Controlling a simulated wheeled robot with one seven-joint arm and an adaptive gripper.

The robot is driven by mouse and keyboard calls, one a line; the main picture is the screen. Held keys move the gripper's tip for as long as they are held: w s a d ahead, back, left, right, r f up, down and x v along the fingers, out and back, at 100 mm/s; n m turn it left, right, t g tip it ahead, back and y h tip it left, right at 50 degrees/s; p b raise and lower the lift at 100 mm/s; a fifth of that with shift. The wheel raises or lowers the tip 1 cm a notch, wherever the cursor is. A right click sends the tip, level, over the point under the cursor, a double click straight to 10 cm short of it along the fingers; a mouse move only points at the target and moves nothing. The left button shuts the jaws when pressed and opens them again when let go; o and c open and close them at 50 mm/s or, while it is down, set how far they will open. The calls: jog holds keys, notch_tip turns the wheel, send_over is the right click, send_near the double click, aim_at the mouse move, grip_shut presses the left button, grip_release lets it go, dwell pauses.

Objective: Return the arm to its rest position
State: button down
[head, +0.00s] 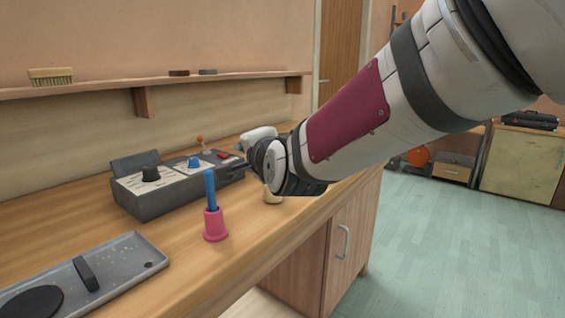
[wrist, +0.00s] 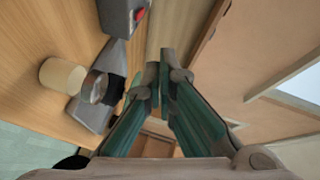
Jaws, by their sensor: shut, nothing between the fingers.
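My gripper (wrist: 158,82) shows in the wrist view, its teal-sided fingers drawn together at the tips with nothing between them. In the head view my arm reaches in from the upper right, and its end is over the workbench (head: 262,232).
A grey control box (head: 180,196) with knobs sits left of my arm's end. A pink bell-shaped thing with a blue handle (head: 210,188) stands in front of it. A grey tray (head: 122,262) lies nearer. A wall shelf (head: 110,87) runs behind. The floor at right is open.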

jog(key=s+d+f+n+g+h+b, duration=0.2)
jog(key=s+d+f+n+g, duration=0.15)
jog(key=s+d+f, duration=0.45)
jog(key=s+d+f+n+g+h+b, duration=0.25)
jog(key=s+d+f+g, duration=0.2)
jog(key=s+d, duration=0.5)
jog(key=s+d+f+n+g+h+b, duration=0.1)
jog(key=s+d+f+n+g+b, duration=0.25)
jog(key=s, duration=0.85)
jog(key=s+d+f+g+h, duration=0.1)
jog(key=s+d+f+g, duration=0.35)
jog(key=s, duration=0.75)
notch_tip(320, 180, up, 30)
jog(key=d+t+p, duration=0.1)
jog(key=t+p, duration=0.4)
jog(key=p, duration=2.5)
jog(key=shift+s+r+n, duration=0.25)
jog(key=shift+s+n, duration=0.1)
jog(key=shift+n, duration=0.1)
